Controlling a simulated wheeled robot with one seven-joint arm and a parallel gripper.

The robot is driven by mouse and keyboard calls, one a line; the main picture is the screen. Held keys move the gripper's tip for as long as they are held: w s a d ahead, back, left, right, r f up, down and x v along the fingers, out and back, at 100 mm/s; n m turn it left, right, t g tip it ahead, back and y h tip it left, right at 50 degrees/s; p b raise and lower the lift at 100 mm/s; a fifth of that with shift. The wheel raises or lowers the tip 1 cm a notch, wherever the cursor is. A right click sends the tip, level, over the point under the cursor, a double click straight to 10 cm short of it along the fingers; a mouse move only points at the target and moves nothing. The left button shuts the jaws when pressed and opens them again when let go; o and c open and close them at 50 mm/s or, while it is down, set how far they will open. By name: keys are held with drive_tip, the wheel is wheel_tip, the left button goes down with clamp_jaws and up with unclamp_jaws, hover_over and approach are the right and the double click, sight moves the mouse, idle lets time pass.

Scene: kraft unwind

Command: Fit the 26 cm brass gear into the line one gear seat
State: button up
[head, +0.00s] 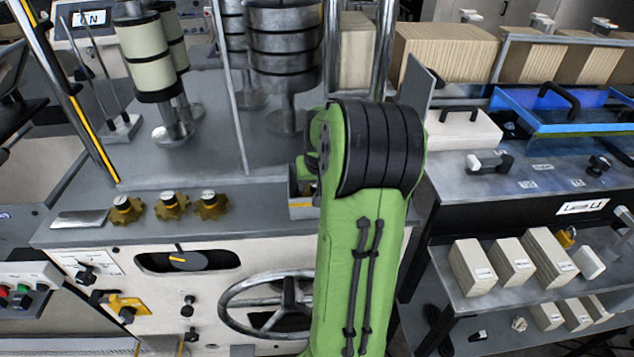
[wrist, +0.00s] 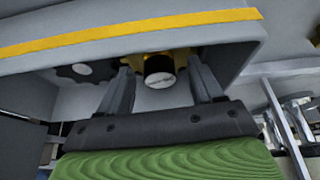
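In the wrist view a brass gear (wrist: 181,59) with a black hub and pale end face (wrist: 160,70) is under a grey hood with a yellow stripe. Its hub faces my camera, beside a dark toothed gear (wrist: 75,72). My gripper (wrist: 159,62) has one finger on each side of the hub, with gaps showing between; it looks open. I cannot tell whether the fingertips touch the gear's rim or how fully it is seated. In the head view my green arm hides the gripper and this gear. Three other brass gears, at left (head: 125,208), middle (head: 171,205) and right (head: 210,205), stand on the machine ledge.
The hood (wrist: 140,35) hangs close above the fingers. In the head view are a handwheel (head: 235,308), rollers (head: 145,50) on posts, and a right-hand bench with a blue tray (head: 570,128) and a white block (head: 460,128).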

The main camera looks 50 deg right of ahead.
drive_tip(key=p+v, duration=0.3)
drive_tip(key=v, duration=1.2)
drive_tip(key=shift+r, duration=0.3)
drive_tip(key=shift+s+a, duration=0.1)
drive_tip(key=shift+s, duration=0.05)
